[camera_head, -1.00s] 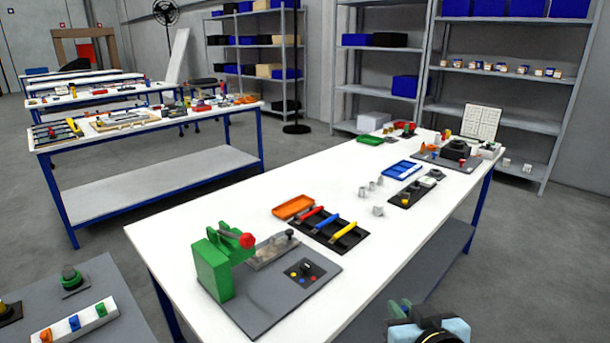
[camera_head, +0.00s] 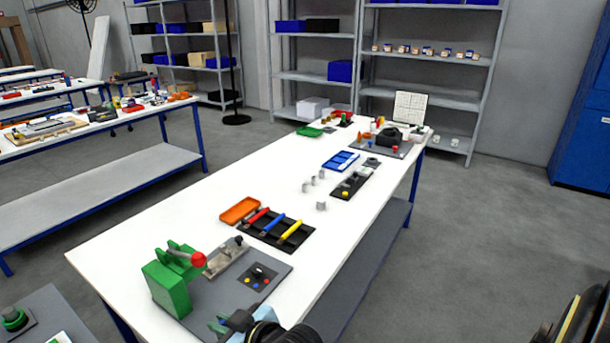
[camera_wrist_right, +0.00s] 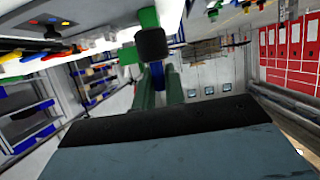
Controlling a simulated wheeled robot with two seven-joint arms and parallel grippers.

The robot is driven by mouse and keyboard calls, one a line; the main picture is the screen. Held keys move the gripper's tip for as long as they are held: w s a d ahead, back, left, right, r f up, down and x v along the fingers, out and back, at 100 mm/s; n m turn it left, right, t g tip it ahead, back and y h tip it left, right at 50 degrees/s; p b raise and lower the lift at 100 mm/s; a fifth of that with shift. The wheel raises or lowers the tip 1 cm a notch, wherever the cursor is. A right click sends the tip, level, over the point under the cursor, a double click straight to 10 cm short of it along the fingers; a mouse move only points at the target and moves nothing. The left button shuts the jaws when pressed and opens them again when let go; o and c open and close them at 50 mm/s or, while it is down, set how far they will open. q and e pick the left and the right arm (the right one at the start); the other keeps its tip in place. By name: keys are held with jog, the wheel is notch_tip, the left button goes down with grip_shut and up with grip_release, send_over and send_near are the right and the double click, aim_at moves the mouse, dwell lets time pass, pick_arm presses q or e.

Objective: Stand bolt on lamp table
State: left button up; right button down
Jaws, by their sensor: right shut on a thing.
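My right gripper (camera_head: 222,324) is low at the near edge of the long white table (camera_head: 140,235), in front of the grey plate with the green press. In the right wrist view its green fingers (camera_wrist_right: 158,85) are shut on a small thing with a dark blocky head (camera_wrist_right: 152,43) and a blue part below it. This looks like the bolt, but I cannot be sure. It is held clear of any surface that I can make out. No table is clearly marked as the lamp table.
The green press (camera_head: 168,288) with a red knob stands on the grey plate (camera_head: 225,298). Behind it are an orange tray (camera_head: 240,211) and a black tray (camera_head: 262,239) with coloured handles. A blue tray (camera_head: 341,161) lies farther back. The table's middle left is bare.

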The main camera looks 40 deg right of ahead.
jog(key=shift+f+b, duration=0.9)
jog(key=shift+f, duration=4.25)
jog(key=c, duration=1.9)
grip_release()
jog(key=shift+f, duration=0.15)
jog(key=o, duration=0.4)
jog(key=shift+o, duration=0.2)
jog(key=shift+r, duration=0.25)
jog(key=p+v, duration=0.1)
jog(key=v, duration=1)
jog(key=shift+s+d, duration=0.2)
jog(key=shift+s, duration=0.2)
jog(key=shift+r, duration=0.1)
